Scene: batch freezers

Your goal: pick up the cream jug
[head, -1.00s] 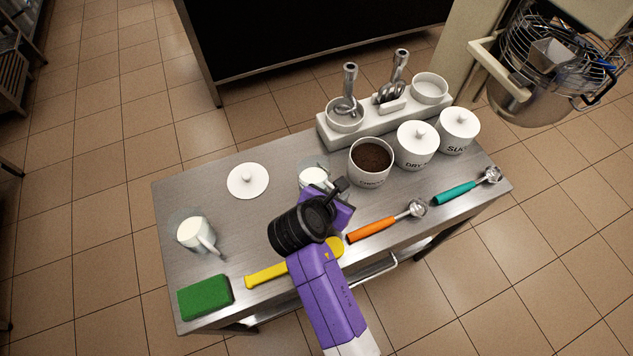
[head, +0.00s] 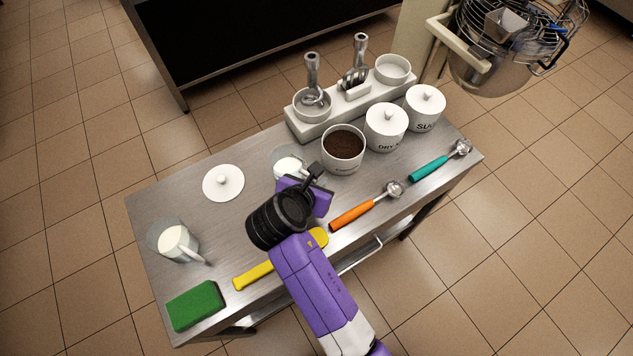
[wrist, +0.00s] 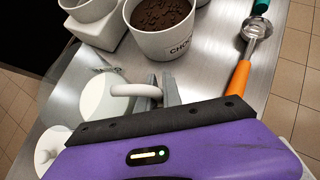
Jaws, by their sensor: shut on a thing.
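A jug with white contents (head: 288,168) stands in front of the chocolate pot, partly hidden by my gripper in the head view. In the wrist view, this jug (wrist: 101,101) has a white handle that reaches between the two grey fingers. My gripper (wrist: 164,90) is shut on that handle. In the head view the fingertips are hidden behind my wrist. I cannot tell whether the jug is clear of the table. A second, similar jug (head: 174,240) stands apart at the table's left, its handle towards the right.
The steel table (head: 240,230) holds a white lid (head: 223,183), a green sponge (head: 195,305), a yellow tool (head: 255,274) under my arm, and orange (head: 352,215) and teal (head: 430,168) scoops. The open chocolate pot (head: 343,160) and lidded pots (head: 386,138) stand close behind.

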